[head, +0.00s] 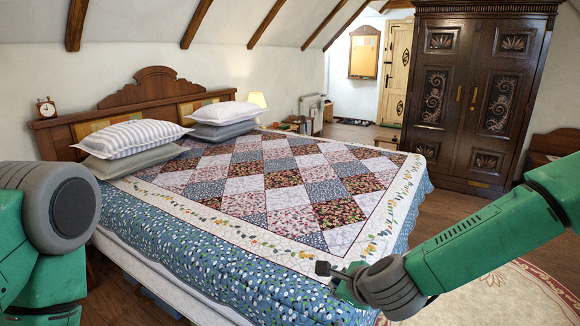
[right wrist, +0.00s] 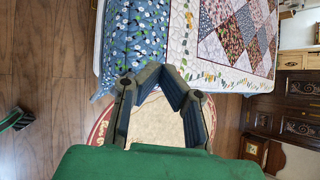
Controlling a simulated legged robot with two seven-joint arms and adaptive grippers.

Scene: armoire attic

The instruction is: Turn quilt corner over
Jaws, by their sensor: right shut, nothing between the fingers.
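The patchwork quilt (head: 285,190) lies spread flat over the bed, with a white leafy band and a blue floral border. Its near corner lies by my right gripper (head: 330,277) at the foot of the bed and is partly hidden by it. In the right wrist view the quilt's blue border (right wrist: 135,45) and patchwork lie beyond the fingertips (right wrist: 163,74). The right gripper is shut and empty; I cannot tell whether it touches the cloth. My left arm shows at the left edge of the head view, but its gripper is out of frame.
Striped and grey pillows (head: 135,135) lie at the wooden headboard (head: 155,90). A dark carved wardrobe (head: 478,100) stands at the back right. A round rug (head: 490,295) lies on the wooden floor beside the bed's foot.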

